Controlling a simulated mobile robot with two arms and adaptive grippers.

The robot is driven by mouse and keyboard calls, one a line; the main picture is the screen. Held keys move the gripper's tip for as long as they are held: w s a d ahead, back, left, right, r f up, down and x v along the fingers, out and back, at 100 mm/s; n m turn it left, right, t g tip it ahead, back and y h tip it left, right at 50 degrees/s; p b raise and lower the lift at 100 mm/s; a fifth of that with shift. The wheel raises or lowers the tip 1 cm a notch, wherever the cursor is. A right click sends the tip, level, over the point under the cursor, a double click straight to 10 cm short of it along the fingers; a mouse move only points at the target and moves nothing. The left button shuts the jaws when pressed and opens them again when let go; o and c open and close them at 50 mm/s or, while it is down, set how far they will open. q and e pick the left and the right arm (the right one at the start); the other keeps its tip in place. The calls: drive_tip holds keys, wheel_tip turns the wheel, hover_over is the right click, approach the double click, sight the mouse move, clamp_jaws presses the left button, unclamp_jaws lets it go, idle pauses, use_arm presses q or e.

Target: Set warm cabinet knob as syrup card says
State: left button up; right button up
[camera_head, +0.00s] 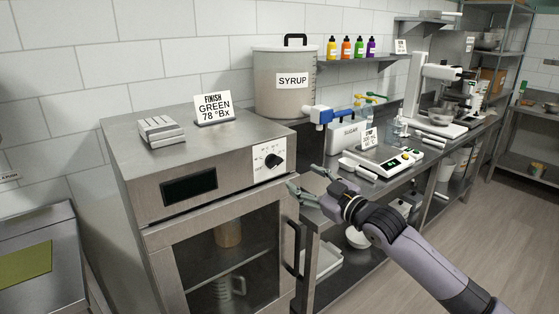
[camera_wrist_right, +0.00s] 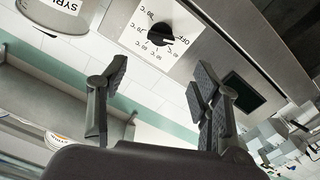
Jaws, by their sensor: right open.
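The warm cabinet (camera_head: 157,218) is a steel box with a glass door. Its black knob (camera_head: 272,160) sits on a white dial plate at the front's upper right. The knob (camera_wrist_right: 160,33) also shows in the right wrist view, with an OFF mark and several °C marks around it; its setting is unclear. A small white card (camera_head: 369,137) stands behind the control box, its text too small to read surely. A card (camera_head: 213,107) on the cabinet reads "FINISH GREEN 78 °Bx". My right gripper (camera_head: 307,181) is open and empty, right of and below the knob, apart from it.
A syrup tank (camera_head: 285,85) stands behind the cabinet, with a blue and white valve (camera_head: 322,115) on its right. The cabinet's dark door handle (camera_head: 293,247) is below my right gripper. The space before the knob looks clear.

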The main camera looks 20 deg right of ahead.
sight(277, 164)
drive_tip(key=p+x, duration=0.2)
drive_tip(key=x, duration=0.8)
drive_tip(key=shift+w, duration=0.1)
drive_tip(key=shift+w+a, duration=0.25)
drive_tip(key=shift+w, duration=0.4)
drive_tip(key=shift+c, duration=0.4)
drive_tip(key=shift+f, duration=0.1)
drive_tip(key=c, duration=1.1)
